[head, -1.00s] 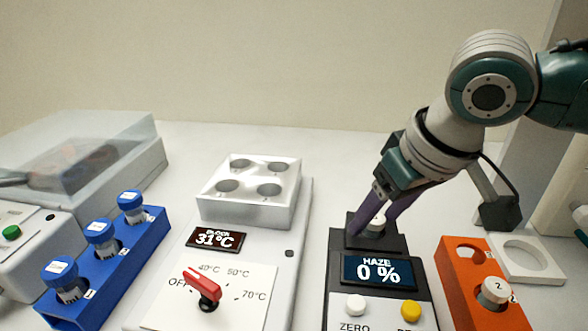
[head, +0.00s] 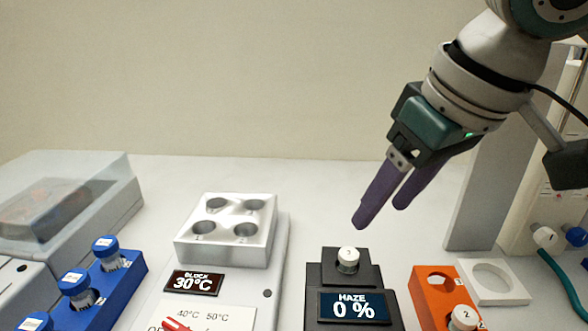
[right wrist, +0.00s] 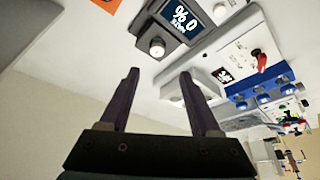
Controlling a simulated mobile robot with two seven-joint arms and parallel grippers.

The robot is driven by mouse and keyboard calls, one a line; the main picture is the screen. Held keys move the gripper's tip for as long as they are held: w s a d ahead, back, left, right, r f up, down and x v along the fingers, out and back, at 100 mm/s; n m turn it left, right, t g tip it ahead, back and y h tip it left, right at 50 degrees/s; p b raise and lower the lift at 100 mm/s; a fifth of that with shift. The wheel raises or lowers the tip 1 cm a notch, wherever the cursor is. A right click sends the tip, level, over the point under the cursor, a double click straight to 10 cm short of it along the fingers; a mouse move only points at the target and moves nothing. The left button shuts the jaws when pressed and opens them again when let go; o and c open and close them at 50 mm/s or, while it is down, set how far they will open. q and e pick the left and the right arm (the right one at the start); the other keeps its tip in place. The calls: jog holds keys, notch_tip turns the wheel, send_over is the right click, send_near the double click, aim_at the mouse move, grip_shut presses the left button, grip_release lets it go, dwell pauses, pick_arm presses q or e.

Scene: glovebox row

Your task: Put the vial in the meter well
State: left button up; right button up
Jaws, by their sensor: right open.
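A white-capped vial (head: 347,259) stands upright in the well of the black haze meter (head: 312,300), with its cap and upper part showing above the top. The meter display reads HAZE 0 %. My right gripper (head: 381,218) is open and empty, with purple fingers, above and a little to the right of the vial and apart from it. In the right wrist view, the fingers (right wrist: 158,75) are spread with nothing between them, and the vial cap (right wrist: 157,48) shows in the meter beyond. My left gripper is not in view.
An orange rack (head: 425,290) with a vial capped 2 (head: 464,317) stands right of the meter, by a white ring holder (head: 515,292). A heating block (head: 225,250) reading 30°C and a blue rack (head: 128,275) of blue-capped vials stand left.

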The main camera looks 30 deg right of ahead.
jog(key=s+a+f, duration=0.2)
jog(key=a, duration=0.1)
jog(key=s+a+f+n+y, duration=0.1)
jog(key=s+a+f, duration=0.1)
jog(key=a, duration=0.1)
jog(key=s+a+f+n, duration=0.1)
jog(key=s+a+f, duration=0.1)
jog(key=s+a, duration=0.1)
jog(key=shift+a+f+y, duration=0.15)
jog(key=shift+f+y, duration=0.2)
jog(key=shift+y, duration=0.05)
jog(key=shift+m+g+h, duration=0.4)
jog(key=shift+h, duration=0.5)
jog(key=s+d+f, duration=0.1)
jog(key=s, duration=0.1)
jog(key=s+d+f, duration=0.1)
jog(key=s, duration=0.2)
jog(key=s+d+f, duration=0.1)
jog(key=s, duration=0.2)
jog(key=shift+f, duration=0.2)
jog(key=shift+s+d+f, duration=0.1)
jog(key=shift+s+d, duration=0.1)
jog(key=shift+s, duration=0.15)
